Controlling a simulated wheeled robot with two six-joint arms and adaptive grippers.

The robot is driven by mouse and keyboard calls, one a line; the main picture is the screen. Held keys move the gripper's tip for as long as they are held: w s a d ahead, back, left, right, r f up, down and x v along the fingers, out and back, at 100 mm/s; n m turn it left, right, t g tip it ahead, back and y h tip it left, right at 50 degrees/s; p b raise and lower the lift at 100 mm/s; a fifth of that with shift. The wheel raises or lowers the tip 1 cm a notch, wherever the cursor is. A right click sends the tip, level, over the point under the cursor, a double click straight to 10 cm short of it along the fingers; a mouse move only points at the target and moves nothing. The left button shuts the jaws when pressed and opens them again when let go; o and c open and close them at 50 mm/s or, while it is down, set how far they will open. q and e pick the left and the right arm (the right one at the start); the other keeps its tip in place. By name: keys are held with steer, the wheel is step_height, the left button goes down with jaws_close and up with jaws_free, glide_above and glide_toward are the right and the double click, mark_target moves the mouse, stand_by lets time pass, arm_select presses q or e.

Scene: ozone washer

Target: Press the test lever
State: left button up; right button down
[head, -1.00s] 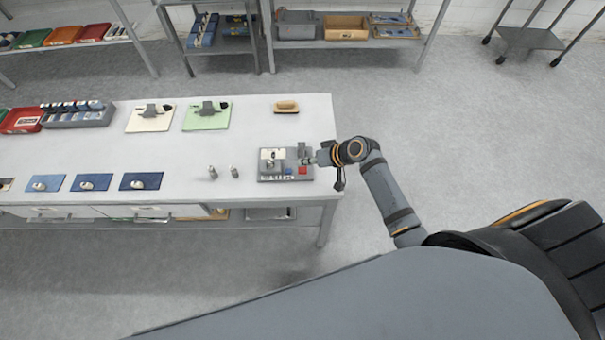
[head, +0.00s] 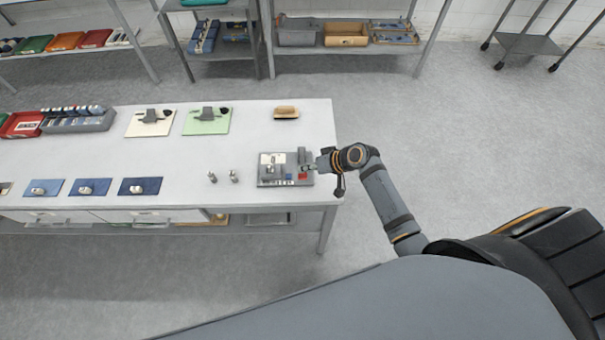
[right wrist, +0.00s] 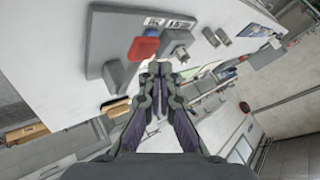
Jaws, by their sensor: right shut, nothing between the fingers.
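A grey test device (head: 266,182) sits near the right end of the white table; it also shows at the top of the right wrist view (right wrist: 103,40). It carries a red block (right wrist: 142,47), a blue block (right wrist: 152,31) and a metal fitting (right wrist: 178,45). A grey upright piece, perhaps the test lever (head: 302,156), stands at its right back; a grey block (right wrist: 115,76) in the wrist view may be the same piece. My right gripper (head: 309,168) is shut and empty, its tips (right wrist: 160,70) close beside the device's right side. Contact is unclear. My left gripper is out of view.
Two small metal posts (head: 223,177) stand left of the device. A tan block (head: 286,112) lies behind it. Blue mats (head: 139,186) and boards with clips (head: 206,121) lie farther left. The table's right edge is just beside the device.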

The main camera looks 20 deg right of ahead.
mark_target(304, 175)
steer(key=shift+f, duration=0.1)
stand_by(0.4)
steer(key=shift+f, duration=0.35)
steer(key=shift+f+b, duration=1.35)
steer(key=shift+f, duration=0.2)
stand_by(1.2)
steer(key=shift+r, duration=0.15)
stand_by(0.4)
steer(key=shift+r+p, duration=1.85)
steer(key=shift+p, duration=0.1)
step_height(304, 175, up, 5)
steer(key=p, duration=0.5)
steer(key=shift+r, duration=0.1)
